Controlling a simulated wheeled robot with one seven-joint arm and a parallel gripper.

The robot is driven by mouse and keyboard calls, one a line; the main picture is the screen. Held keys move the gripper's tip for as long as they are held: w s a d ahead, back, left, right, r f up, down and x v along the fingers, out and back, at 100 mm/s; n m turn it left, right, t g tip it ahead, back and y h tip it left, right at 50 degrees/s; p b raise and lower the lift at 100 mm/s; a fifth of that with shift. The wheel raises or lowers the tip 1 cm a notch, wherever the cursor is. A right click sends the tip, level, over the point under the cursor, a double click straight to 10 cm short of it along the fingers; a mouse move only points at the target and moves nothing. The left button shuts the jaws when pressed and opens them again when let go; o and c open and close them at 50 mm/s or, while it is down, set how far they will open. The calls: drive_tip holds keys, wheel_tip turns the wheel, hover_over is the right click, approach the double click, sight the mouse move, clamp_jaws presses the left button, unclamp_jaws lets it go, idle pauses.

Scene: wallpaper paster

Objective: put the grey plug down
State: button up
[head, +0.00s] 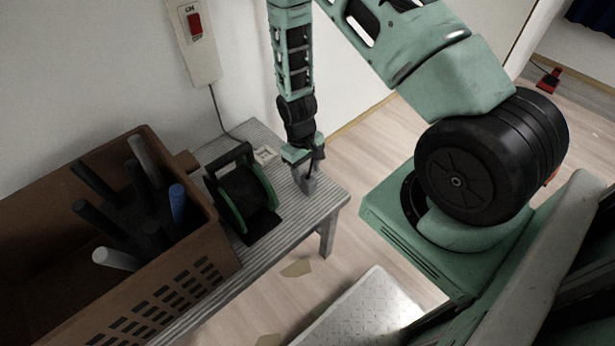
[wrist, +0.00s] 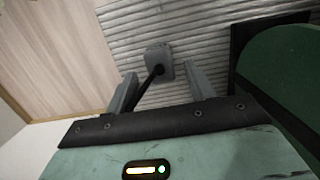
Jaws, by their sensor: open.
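The grey plug (wrist: 158,60) rests on the ribbed grey bench (wrist: 120,20), with a black cord running from it back between my fingers. My gripper (wrist: 160,88) is open, its two fingers apart on either side of the cord, and the plug lies just beyond the fingertips. In the head view my gripper (head: 304,180) points down at the right end of the bench, close to its surface. The plug is hard to make out there, as it blends with the grey fingers.
A black and green cable reel (head: 240,195) stands on the bench left of my gripper. A brown crate (head: 190,290) with several rods is further left.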

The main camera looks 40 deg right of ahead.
wheel_tip(320, 180, up, 8)
drive_tip(key=w, duration=0.1)
drive_tip(key=s+a+r+n+t, duration=0.1)
drive_tip(key=s+a+r+n, duration=0.2)
drive_tip(key=a+r, duration=1.2)
drive_tip(key=s+a+r+n, duration=0.2)
drive_tip(key=s+r, duration=0.3)
drive_tip(key=s, duration=0.3)
drive_tip(key=s+a+r+n, duration=0.2)
drive_tip(key=s+a+r, duration=0.3)
drive_tip(key=s, duration=0.3)
drive_tip(key=shift+s+a+r+t+y+p, duration=0.2)
drive_tip(key=shift+a+r+t+y+p, duration=0.15)
drive_tip(key=shift+r, duration=0.2)
drive_tip(key=shift+d, duration=0.1)
